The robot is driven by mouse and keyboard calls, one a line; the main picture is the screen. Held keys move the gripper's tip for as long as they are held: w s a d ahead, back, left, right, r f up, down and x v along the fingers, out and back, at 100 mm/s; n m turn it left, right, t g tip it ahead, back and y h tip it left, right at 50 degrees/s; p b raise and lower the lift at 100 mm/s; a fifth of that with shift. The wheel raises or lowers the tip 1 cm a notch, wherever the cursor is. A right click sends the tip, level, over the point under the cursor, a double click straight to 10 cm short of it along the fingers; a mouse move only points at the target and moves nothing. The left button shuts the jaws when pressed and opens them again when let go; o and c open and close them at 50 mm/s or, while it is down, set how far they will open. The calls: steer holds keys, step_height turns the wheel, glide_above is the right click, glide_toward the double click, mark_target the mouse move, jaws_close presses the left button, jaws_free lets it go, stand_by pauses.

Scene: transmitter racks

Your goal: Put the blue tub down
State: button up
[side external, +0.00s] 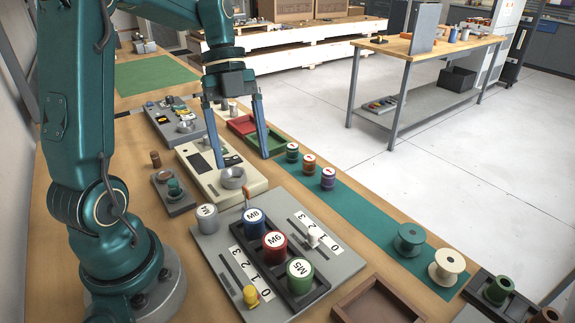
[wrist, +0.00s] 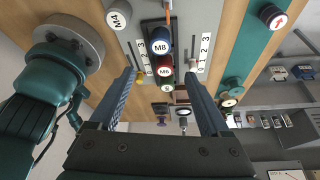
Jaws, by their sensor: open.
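The blue tub (side external: 254,228), marked M8, stands upright at the back end of a dark rack (side external: 318,292) on a grey panel. It also shows in the wrist view (wrist: 162,46). The red tub (side external: 274,249), marked M6, and the green tub (side external: 299,277), marked M5, stand in line in front of it in the same rack. My gripper (side external: 242,160) is open and empty, with its fingers spread over the cream instrument behind the panel, apart from the blue tub. In the wrist view its two fingers (wrist: 160,76) reach up on either side of the picture's middle.
A grey tub (side external: 206,218), marked M4, stands at the panel's back left corner. Numbered sliders with a yellow knob (side external: 250,295) and a white knob (side external: 314,238) flank the rack. The cream instrument (side external: 213,178) stands behind. Spools (side external: 410,238) stand on a teal strip at right.

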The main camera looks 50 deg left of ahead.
steer(key=s+d+r+n+t+y, duration=0.1)
steer(key=s+d+n+t+y, duration=0.3)
steer(key=n, duration=1.6)
steer(key=s+d+t, duration=0.2)
steer(key=d, duration=0.2)
steer(key=shift+s+n+t, duration=0.3)
